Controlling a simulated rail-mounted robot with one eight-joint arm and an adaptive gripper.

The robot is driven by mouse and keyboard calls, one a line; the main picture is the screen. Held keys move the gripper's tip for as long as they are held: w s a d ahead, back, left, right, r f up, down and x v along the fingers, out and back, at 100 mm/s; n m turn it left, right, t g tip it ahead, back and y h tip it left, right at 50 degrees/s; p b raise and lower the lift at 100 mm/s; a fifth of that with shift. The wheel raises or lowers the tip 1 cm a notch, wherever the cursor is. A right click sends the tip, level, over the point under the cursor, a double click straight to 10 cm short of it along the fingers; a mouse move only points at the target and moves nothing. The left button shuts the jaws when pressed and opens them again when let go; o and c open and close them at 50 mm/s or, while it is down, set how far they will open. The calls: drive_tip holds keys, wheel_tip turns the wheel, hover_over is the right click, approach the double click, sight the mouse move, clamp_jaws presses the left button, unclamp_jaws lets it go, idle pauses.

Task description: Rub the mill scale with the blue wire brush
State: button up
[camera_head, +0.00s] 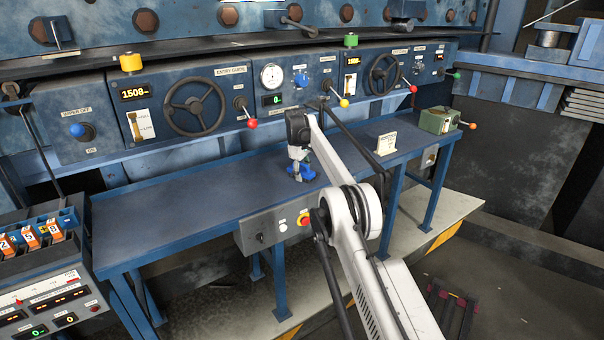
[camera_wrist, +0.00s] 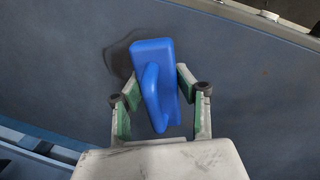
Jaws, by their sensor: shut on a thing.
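The blue wire brush (camera_head: 305,173) is in my gripper (camera_head: 299,158), low over the blue bench top (camera_head: 180,195). In the wrist view, the brush (camera_wrist: 150,53) shows as a blue block with a raised handle. The fingers of my gripper (camera_wrist: 158,88), with green inner pads, are on both sides of the handle. A dark shadow lies on the bench beside the brush. I cannot tell whether the brush touches the bench. Its bristles are hidden below it, and I cannot make out the mill scale.
A panel with handwheels (camera_head: 194,106), dials and coloured levers stands behind the bench. The bench's left part is clear.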

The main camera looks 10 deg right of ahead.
drive_tip(key=shift+r+p, duration=2.25)
drive_tip(key=shift+r, duration=0.65)
wheel_tip(320, 180, up, 3)
drive_tip(key=p, duration=0.3)
drive_tip(key=shift+r, duration=0.1)
